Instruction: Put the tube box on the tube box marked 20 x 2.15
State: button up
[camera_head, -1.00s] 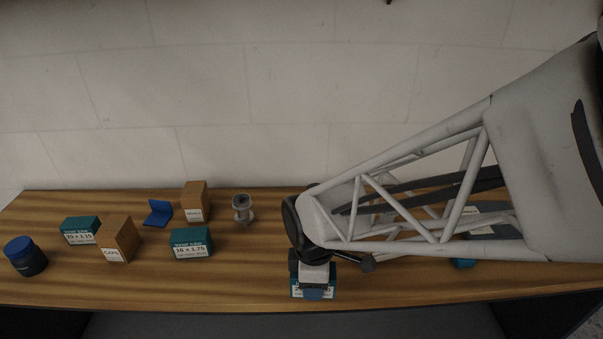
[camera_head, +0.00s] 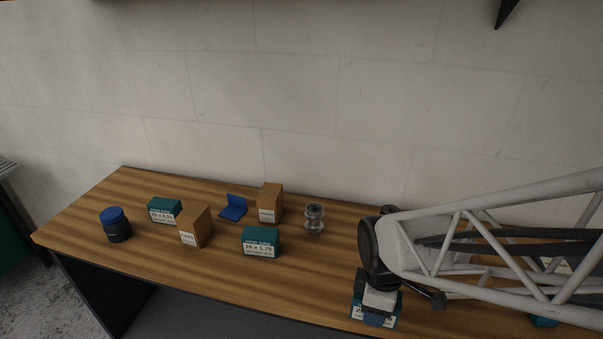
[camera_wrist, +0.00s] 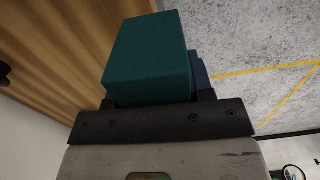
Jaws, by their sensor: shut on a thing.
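My gripper (camera_head: 377,304) is at the front right of the bench, shut on a teal tube box (camera_head: 389,320). In the wrist view the held box (camera_wrist: 148,55) shows as a plain teal block in the jaws. Its label in the head view is mostly covered by my gripper. I cannot tell whether it touches the bench top. The teal tube box marked 20 x 2.15 (camera_head: 164,209) stands at the left, well away from my gripper, with its top bare. Another teal tube box, marked 16 x 1.75 (camera_head: 261,241), stands between them.
A brown box marked CAPS (camera_head: 196,227) stands close to the 20 x 2.15 box. A blue-lidded jar (camera_head: 115,224), a blue angled piece (camera_head: 234,206), another brown box (camera_head: 270,202) and a metal spool-like part (camera_head: 314,217) stand on the wooden bench (camera_head: 190,285). The front strip is clear.

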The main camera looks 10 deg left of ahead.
jog(key=w+a+r, duration=0.3)
jog(key=w+a, duration=0.2)
jog(key=a, duration=0.6)
jog(key=w+a+r, duration=0.2)
jog(key=w+a, duration=0.3)
jog(key=a, duration=0.7)
jog(key=a+r, duration=0.2)
jog(key=a, duration=2.3)
jog(key=shift+s+a+n, duration=0.35)
jog(key=shift+a+n, duration=0.05)
jog(key=shift+w+a, duration=0.1)
send_over(163, 202)
jog(key=shift+f, duration=0.65)
jog(key=shift+f, duration=0.1)
jog(key=shift+f, duration=1.7)
jog(key=shift+f, duration=0.15)
